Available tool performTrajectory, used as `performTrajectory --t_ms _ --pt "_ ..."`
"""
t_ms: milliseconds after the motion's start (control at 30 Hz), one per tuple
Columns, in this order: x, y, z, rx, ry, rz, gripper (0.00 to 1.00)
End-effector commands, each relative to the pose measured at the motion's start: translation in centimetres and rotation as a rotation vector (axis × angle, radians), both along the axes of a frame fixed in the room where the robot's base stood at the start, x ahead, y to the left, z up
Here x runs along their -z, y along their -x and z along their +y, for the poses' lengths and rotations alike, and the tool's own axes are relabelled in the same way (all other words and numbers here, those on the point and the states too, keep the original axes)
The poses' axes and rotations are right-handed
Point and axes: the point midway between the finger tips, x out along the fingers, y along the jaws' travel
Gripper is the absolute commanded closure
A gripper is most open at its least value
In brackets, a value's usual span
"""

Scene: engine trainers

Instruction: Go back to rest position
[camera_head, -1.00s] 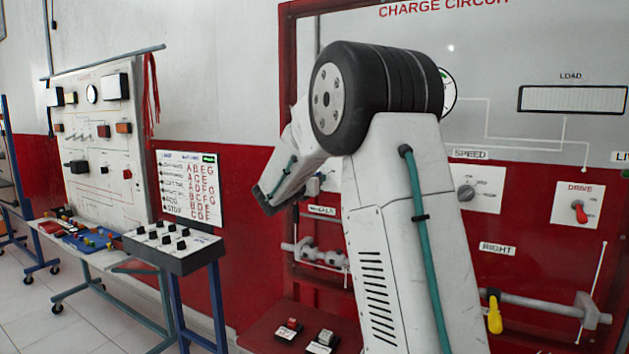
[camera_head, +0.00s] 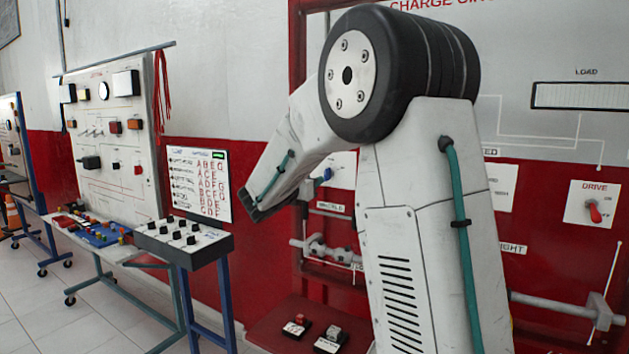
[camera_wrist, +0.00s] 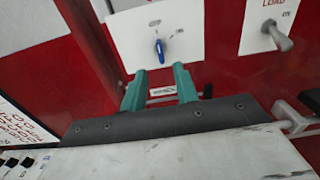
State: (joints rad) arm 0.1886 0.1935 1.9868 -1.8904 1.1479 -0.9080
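My gripper shows in the wrist view (camera_wrist: 159,82) as two teal fingers. They are apart with nothing between them, and the red panel and a small white label show beyond the gap. A blue knob (camera_wrist: 160,50) on a white plate stands just past the fingertips; I see no contact. In the head view my arm is bent at a high elbow, and its forearm slopes down to the left in front of the red panel. The fingers are hidden there.
The red and white wall panel (camera_head: 540,185) carries a red DRIVE switch (camera_head: 594,211) and a horizontal bar (camera_head: 560,306). A grey button box (camera_head: 184,241) stands to the left, beside a white trainer board (camera_head: 115,150). Small switch boxes (camera_head: 297,326) sit on a red shelf.

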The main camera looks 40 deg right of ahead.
Motion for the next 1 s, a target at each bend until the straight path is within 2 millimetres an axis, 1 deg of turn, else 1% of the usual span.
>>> performTrajectory --t_ms 467,567,633,667,700,733,767,833,867,900,967,1000 --pt "0.0 0.0 0.0 0.0 0.0 -0.001 0.7" --pt "0.0 0.0 0.0 0.001 -0.012 -0.033 0.7" --pt "1.0 0.8 -0.2 0.038 -0.073 -0.096 0.7" --pt "1.9 1.4 -0.3 0.064 -0.111 -0.122 0.7" --pt "3.4 2.5 -0.3 0.108 -0.171 -0.161 0.7" --pt "4.3 3.7 -0.3 0.148 -0.219 -0.198 0.7" --pt "5.1 5.0 -0.1 0.193 -0.269 -0.241 0.7" --pt "6.6 8.4 0.9 0.308 -0.393 -0.355 0.7" --pt "7.2 10.0 1.5 0.361 -0.447 -0.408 0.7" --pt "8.0 12.1 2.5 0.432 -0.517 -0.476 0.7" --pt "9.1 15.3 4.4 0.546 -0.621 -0.581 0.7" --pt "9.7 17.4 5.9 0.625 -0.69 -0.65 0.7"
